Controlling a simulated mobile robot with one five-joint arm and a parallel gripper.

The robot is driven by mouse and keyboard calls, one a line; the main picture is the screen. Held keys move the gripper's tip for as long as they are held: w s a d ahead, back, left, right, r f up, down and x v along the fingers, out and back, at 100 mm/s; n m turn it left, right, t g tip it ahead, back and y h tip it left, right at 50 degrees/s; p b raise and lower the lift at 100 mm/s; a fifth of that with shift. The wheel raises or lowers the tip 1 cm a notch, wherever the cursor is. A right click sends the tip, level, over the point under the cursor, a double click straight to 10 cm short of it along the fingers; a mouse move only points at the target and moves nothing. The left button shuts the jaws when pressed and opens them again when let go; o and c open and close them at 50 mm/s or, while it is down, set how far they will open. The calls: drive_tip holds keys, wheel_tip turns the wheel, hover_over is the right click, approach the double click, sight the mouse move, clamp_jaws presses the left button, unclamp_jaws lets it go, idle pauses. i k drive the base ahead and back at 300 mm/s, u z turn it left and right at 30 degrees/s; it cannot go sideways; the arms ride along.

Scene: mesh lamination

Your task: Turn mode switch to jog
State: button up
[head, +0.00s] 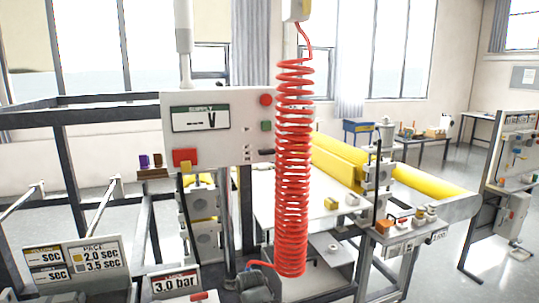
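A light grey control panel (222,140) stands left of centre in the head view. It carries a "SUPPLY" display (200,118) reading "— V", a red button (266,99), a green button (266,126) and a dark part (266,152) low at its right edge. A red block (185,157) sits at its lower left. No label for a mode switch or for jog is readable, and I cannot tell which part is the switch. A red coiled hose (292,165) hangs in front of the panel's right edge and hides some of it. My gripper is not seen.
Yellow rollers (425,188) and a white bed (270,195) lie behind the hose. Signs (98,258) and a "3.0 bar" display (173,283) stand at the lower left. Dark frame bars (70,165) fill the left. Grey floor (440,265) is open at the right, before a tool board (515,160).

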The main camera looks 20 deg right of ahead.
sight(265, 152)
drive_tip(key=u, duration=1.95)
drive_tip(key=k, duration=0.5)
drive_tip(key=z, duration=0.15)
